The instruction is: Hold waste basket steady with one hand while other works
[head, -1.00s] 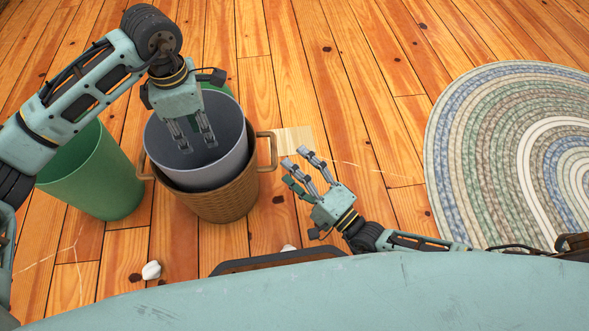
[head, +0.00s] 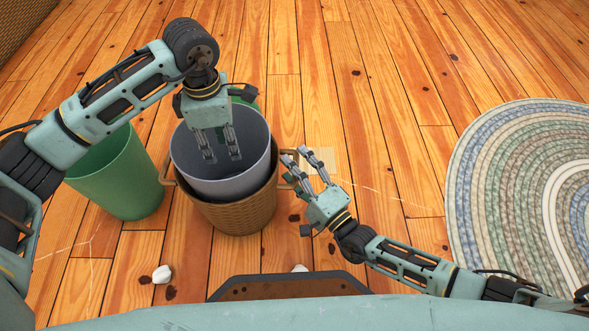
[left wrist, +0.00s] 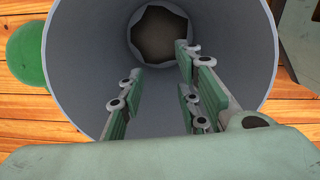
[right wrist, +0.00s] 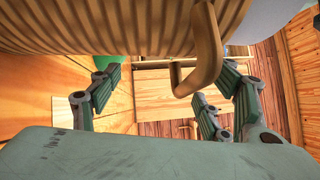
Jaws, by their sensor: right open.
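A brown wicker basket (head: 237,217) with loop handles stands upright on the floor, with a grey bin (head: 255,165) nested inside. My left gripper (head: 221,156) is over the bin's mouth, fingers apart and pointing down into it. In the left wrist view the bin's inner wall (left wrist: 85,75) surrounds the open, empty fingers. My right gripper (head: 297,156) is open at the basket's right handle. In the right wrist view the handle (right wrist: 207,55) hangs ahead between the spread fingers, nearer the right one; I cannot tell whether they touch. In the head view my fingers partly hide this handle.
A green bin (head: 118,180) stands left of the basket, partly behind my left arm. Small white crumpled pieces (head: 161,274) lie on the near floor. A braided oval rug (head: 500,180) is at the right. Plank floor between the basket and rug is clear.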

